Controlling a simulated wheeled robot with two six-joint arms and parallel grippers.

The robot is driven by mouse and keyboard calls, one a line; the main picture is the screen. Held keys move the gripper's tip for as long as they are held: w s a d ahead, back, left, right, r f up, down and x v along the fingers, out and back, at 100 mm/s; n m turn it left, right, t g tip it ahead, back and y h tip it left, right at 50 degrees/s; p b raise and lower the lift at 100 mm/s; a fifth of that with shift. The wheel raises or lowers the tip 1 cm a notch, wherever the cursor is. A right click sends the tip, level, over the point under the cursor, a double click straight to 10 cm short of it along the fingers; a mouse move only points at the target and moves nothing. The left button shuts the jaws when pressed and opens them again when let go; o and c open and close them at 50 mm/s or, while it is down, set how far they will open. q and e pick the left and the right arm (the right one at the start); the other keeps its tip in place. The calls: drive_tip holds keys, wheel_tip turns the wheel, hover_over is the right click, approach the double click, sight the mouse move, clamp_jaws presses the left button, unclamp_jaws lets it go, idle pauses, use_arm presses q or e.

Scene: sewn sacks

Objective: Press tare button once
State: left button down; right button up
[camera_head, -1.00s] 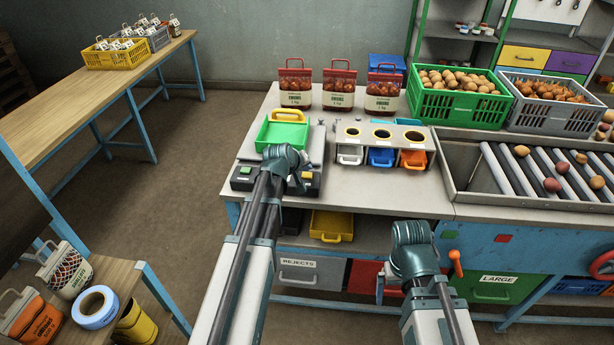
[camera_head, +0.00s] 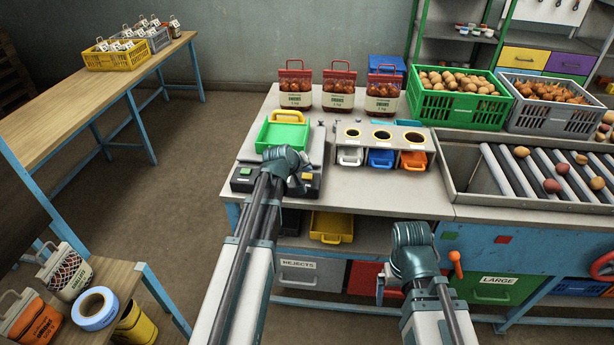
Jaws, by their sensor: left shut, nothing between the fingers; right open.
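The scale (camera_head: 240,150) stands at the left end of the work table, with a green tray (camera_head: 283,134) on top. Its dark front panel (camera_head: 243,184) has a green button (camera_head: 246,171) at the left and a yellow button (camera_head: 307,176) at the right. The button labels are too small to read, so I cannot tell which is tare. My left gripper (camera_head: 296,177) is shut and empty over the panel, close beside the yellow button; contact cannot be made out. It hides the panel's middle. My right gripper (camera_head: 395,282) is open and empty before the table's front edge.
Several red-topped sacks (camera_head: 339,91) stand behind the scale. A sorting stand (camera_head: 383,141) with white, blue and orange bins is to the right. Green (camera_head: 459,101) and grey (camera_head: 548,112) crates and a roller conveyor (camera_head: 505,180) lie further right. The tabletop before the bins is clear.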

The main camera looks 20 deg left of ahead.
sight(306, 178)
idle(0.7)
use_arm(q)
drive_tip(key=shift+f+b, duration=0.45)
drive_tip(key=shift+f+b, duration=0.45)
idle(0.6)
drive_tip(key=shift+r, duration=0.15)
drive_tip(key=shift+r+p, duration=0.8)
drive_tip(key=shift+p, duration=0.1)
wheel_tip(306, 178, up, 5)
drive_tip(key=p, duration=0.5)
